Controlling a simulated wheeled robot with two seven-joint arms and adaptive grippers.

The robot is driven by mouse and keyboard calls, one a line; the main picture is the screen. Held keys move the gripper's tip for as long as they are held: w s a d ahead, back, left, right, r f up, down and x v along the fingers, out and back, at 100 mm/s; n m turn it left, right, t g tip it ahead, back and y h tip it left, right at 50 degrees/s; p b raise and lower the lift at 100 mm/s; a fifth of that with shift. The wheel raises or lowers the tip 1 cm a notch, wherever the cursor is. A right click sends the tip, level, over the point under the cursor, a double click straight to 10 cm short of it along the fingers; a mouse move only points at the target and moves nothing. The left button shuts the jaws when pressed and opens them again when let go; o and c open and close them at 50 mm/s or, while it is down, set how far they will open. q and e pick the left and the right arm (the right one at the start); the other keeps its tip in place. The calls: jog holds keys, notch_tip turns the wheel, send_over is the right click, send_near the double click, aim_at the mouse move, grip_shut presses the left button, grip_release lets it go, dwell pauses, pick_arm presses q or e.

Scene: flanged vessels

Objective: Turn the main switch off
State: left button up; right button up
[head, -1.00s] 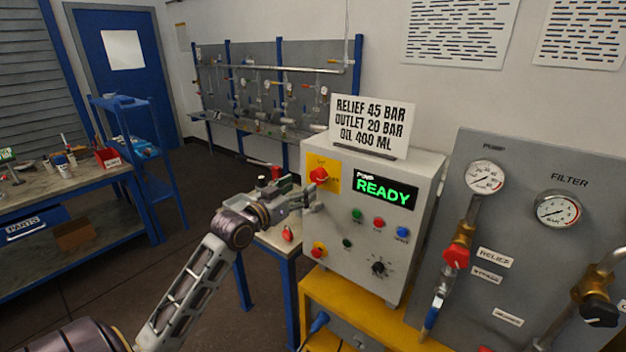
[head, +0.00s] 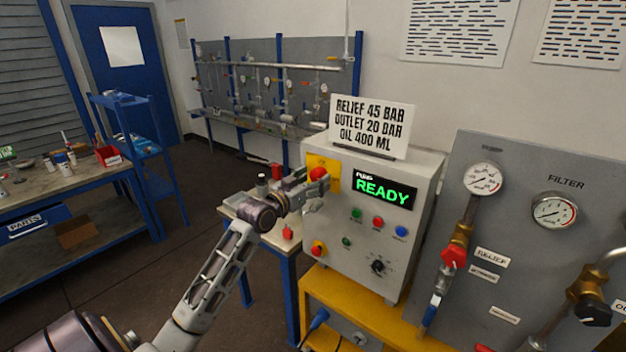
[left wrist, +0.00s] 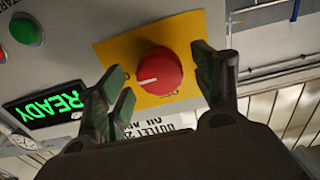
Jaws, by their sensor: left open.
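The main switch is a red round knob (head: 318,174) on a yellow plate (head: 333,180) at the upper left of the grey control box (head: 372,235). In the left wrist view the red knob (left wrist: 159,70) shows large, with a white mark on its left side, on the yellow plate (left wrist: 112,52). My left gripper (head: 312,188) is open right in front of the knob. In the left wrist view its fingers (left wrist: 165,90) stand to either side of the knob, and I cannot tell whether they touch it. My right gripper is not in view.
A green READY display (head: 384,190) and several coloured buttons sit on the box face. A sign (head: 371,125) stands on top. A grey panel with gauges and valves (head: 500,270) is at the right. A workbench (head: 60,195) stands at the left.

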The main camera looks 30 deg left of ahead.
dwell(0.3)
pick_arm(q)
jog(key=c, duration=1)
